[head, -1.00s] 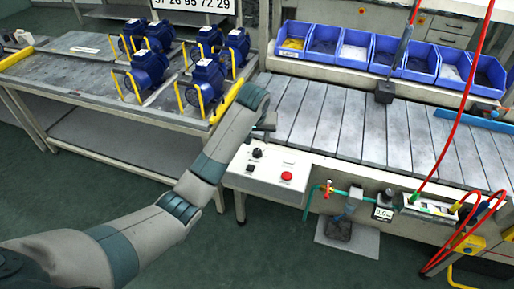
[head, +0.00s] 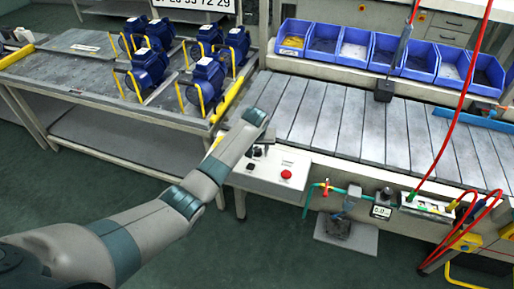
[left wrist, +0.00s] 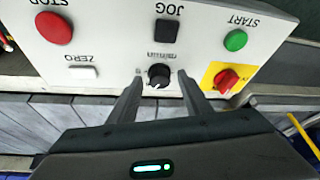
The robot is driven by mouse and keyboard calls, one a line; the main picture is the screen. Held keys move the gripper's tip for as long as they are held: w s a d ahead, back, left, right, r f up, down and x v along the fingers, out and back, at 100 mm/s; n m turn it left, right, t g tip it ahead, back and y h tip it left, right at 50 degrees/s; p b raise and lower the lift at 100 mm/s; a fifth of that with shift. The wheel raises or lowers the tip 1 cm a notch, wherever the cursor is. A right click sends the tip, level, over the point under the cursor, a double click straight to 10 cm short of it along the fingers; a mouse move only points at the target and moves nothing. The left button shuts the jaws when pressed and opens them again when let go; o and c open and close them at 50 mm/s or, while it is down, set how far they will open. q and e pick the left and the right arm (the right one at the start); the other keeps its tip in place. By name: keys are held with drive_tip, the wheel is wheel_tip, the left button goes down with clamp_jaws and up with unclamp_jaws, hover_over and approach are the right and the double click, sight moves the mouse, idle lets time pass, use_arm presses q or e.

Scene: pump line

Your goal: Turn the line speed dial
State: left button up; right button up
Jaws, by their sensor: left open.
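The line speed dial (left wrist: 159,76) is a black knob with a pale pointer mark on the white control box (left wrist: 108,50), in the left wrist view. My left gripper (left wrist: 160,82) is open, with one finger on each side of the dial. I cannot tell whether the fingers touch the knob. In the head view the left gripper (head: 259,150) is over the box (head: 262,178) and hides most of the dial. My right gripper is in neither view.
Beside the dial are a red stop button (left wrist: 54,27), a black jog button (left wrist: 168,31), a green start button (left wrist: 235,40), a white zero button (left wrist: 83,72) and a red-and-yellow switch (left wrist: 227,80). The slatted conveyor (head: 345,115) runs behind the box.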

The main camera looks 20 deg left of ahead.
use_arm(q)
drive_tip(key=c, duration=1.1)
